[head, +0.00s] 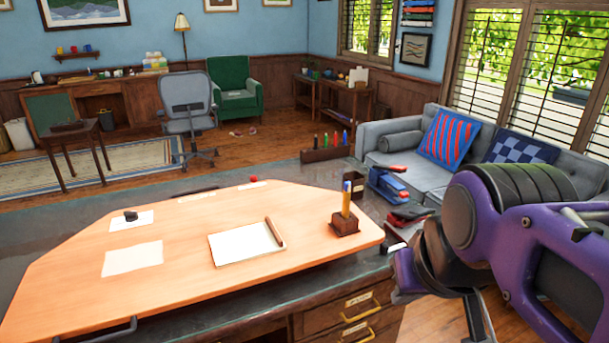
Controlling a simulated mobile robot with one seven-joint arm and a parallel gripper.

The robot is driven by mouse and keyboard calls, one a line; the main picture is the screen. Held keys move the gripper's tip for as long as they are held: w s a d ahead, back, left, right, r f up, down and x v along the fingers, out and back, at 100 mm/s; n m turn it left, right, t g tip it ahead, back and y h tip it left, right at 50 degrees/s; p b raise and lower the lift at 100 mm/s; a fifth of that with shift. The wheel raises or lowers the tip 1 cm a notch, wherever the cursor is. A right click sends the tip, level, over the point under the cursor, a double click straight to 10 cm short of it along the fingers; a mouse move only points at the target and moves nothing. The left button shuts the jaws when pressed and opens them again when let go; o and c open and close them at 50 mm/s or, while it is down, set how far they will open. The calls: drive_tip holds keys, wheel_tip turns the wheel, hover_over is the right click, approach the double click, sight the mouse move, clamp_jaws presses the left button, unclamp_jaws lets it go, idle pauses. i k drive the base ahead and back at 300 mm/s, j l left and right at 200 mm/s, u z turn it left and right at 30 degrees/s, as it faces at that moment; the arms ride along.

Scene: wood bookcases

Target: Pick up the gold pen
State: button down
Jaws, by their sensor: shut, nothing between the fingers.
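A yellow-gold pen (345,198) stands upright in a small dark brown holder (344,226) near the right end of the wooden desk top (190,262). The fingers of my gripper cannot be made out in this view.
A notepad (240,245) with a brown pen (274,232) lies left of the holder. Paper sheets (132,258) lie further left. Staplers (388,184) and a dark cup (353,185) stand behind the holder. A grey sofa (400,150) is beyond.

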sight(346, 195)
drive_tip(key=i+l+u, duration=0.4)
drive_tip(key=l, duration=0.15)
drive_tip(key=i+l+u, duration=0.15)
drive_tip(key=l, duration=0.15)
drive_tip(key=i+l+u, duration=0.2)
drive_tip(key=l, duration=0.15)
drive_tip(key=k, duration=0.35)
drive_tip(key=i, duration=0.3)
